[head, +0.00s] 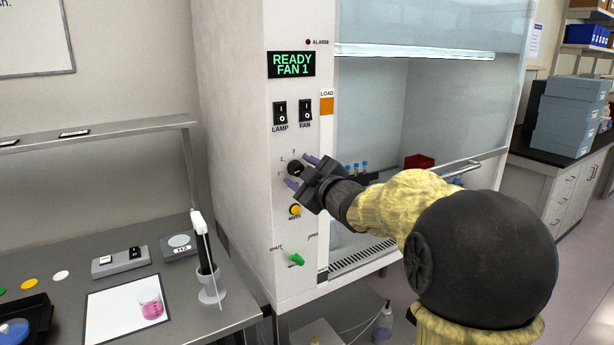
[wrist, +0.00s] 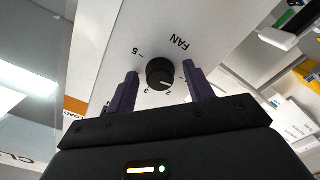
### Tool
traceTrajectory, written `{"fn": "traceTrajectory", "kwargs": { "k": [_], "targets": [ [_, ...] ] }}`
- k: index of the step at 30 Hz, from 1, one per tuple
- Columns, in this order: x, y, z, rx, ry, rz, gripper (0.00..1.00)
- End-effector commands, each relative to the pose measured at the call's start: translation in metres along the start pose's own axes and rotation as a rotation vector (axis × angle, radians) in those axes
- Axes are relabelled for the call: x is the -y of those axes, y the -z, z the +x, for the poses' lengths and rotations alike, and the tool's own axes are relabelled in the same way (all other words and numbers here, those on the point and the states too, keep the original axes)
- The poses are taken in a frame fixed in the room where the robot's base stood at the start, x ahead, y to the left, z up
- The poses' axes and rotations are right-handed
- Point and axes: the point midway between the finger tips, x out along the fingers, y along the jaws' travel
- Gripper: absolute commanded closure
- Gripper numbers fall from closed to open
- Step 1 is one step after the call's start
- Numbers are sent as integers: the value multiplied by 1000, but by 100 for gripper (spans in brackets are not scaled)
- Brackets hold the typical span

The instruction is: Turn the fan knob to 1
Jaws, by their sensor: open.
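The fan knob (wrist: 160,74) is round and black with a pale pointer mark, on the white front panel of the cabinet. In the wrist view its pointer is toward the lower right, near a partly readable number. The knob (head: 295,169) also shows in the head view, partly covered by my gripper. My gripper (head: 301,171) is open at the panel, its two purple fingers on either side of the knob. The wrist view shows gaps between the fingers and the knob. The display (head: 291,65) reads "READY FAN 1".
Lamp switch (head: 280,113) and fan switch (head: 305,111) sit above the knob. A yellow button (head: 294,210) and a green valve handle (head: 296,260) are below it. The cabinet's glass sash (head: 430,30) is raised at right. A cluttered bench (head: 180,290) stands at left.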

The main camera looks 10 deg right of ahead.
Motion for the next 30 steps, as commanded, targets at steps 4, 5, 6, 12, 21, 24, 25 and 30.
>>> {"fn": "traceTrajectory", "kwargs": {
  "k": [4,5,6,12,21,24,25,30],
  "targets": [
    [-1,0,-8,1,-2,-1,48],
    [-1,0,-12,1,-2,-1,48],
    [0,-1,-17,1,-2,-2,48],
    [-1,0,-53,1,-4,-3,48],
    [0,0,-113,1,-3,-2,48],
    [0,0,-133,1,-3,-2,48],
    [-1,0,-139,0,-4,-2,48],
    [0,0,-165,0,-3,-1,48]
  ]
}}
